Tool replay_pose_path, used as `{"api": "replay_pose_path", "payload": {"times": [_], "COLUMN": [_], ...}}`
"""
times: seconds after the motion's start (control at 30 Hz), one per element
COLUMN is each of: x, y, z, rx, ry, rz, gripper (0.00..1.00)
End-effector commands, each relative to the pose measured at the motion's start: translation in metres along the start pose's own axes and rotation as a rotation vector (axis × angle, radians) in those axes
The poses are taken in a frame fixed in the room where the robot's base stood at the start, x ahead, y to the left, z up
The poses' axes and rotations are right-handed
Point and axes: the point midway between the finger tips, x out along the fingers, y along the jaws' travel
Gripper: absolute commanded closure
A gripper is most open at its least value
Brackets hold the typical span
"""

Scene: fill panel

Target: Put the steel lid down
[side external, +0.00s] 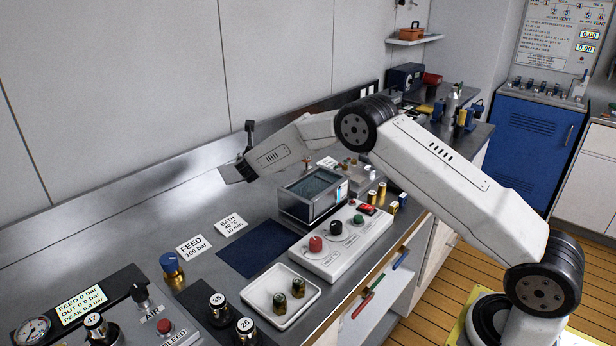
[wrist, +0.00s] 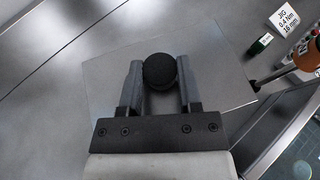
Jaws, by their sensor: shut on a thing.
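My gripper (wrist: 160,80) is shut on the round black knob (wrist: 160,71) of the steel lid. The lid (wrist: 110,88) is a flat, square grey plate beneath the fingers in the wrist view. In the side view the lid (side external: 231,175) shows as a small dark plate edge at the end of my gripper (side external: 243,168), over the back of the steel bench. I cannot tell whether it touches the bench. The water bath (side external: 298,206) stands open to the right, with water visible inside.
The bench (side external: 130,225) is clear left of the lid. A dark blue mat (side external: 257,248), a BATH card (side external: 231,223) and a FEED card (side external: 194,247) lie in front. In the wrist view a small green-black part (wrist: 260,43) and a JIG card (wrist: 290,20) lie near the lid.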

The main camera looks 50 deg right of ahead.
Motion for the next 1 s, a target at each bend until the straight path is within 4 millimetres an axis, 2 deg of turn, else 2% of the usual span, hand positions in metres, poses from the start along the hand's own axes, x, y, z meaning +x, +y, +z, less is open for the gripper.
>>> {"api": "replay_pose_path", "payload": {"times": [0.23, 0.6, 1.0], "x": [0.004, 0.022, 0.026], "y": [0.001, 0.003, 0.003], "z": [-0.009, -0.052, -0.064], "rx": [0.001, 0.001, 0.001], "ry": [0.0, -0.001, 0.0], "rz": [-0.001, 0.0, 0.0], "gripper": [1.0, 1.0, 1.0]}}
